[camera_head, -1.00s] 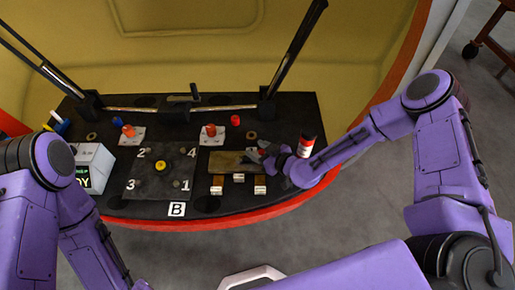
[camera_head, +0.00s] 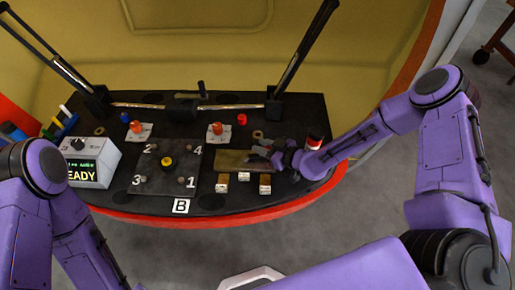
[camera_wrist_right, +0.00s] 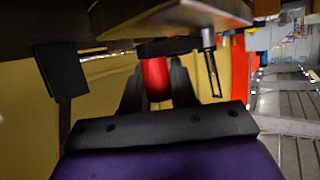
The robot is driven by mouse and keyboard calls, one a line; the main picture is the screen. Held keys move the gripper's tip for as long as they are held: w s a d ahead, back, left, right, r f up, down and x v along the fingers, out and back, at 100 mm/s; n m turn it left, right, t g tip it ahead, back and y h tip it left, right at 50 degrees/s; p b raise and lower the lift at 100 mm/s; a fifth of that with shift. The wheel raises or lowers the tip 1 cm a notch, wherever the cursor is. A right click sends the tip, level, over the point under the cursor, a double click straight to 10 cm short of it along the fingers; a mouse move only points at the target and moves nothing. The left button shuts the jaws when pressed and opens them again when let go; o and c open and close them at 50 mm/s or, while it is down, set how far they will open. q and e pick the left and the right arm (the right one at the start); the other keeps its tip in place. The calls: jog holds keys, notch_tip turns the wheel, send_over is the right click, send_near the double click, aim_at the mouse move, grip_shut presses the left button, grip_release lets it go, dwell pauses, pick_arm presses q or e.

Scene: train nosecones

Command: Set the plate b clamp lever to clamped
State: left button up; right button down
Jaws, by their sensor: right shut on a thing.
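The plate marked with numbers 1 to 4 (camera_head: 165,188) lies on the dark bench top, with a yellow knob (camera_head: 167,161) at its middle and a white B label (camera_head: 181,206) at its front edge. My right gripper (camera_head: 262,150) is low over the right side of the bench, by the right end of a brass-coloured plate (camera_head: 231,161). In the right wrist view, its fingers (camera_wrist_right: 158,85) are shut on a red cylindrical grip (camera_wrist_right: 156,76). This may be the clamp lever's handle; its lever arm and position cannot be made out. My left gripper is outside the head view.
A box with a lit display (camera_head: 83,172) stands at the left. Two orange-topped fixtures, a red cap (camera_head: 242,119) and a ring (camera_head: 258,134) sit behind the plates. Tall struts rise at the back.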

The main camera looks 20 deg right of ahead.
jog(key=c, duration=1)
grip_release()
jog(key=shift+o, duration=0.2)
jog(key=shift+d+r, duration=0.1)
jog(key=p+v, duration=0.6)
jog(key=v, duration=0.4)
jog(key=shift+s, duration=0.25)
jog(key=shift+d, duration=0.1)
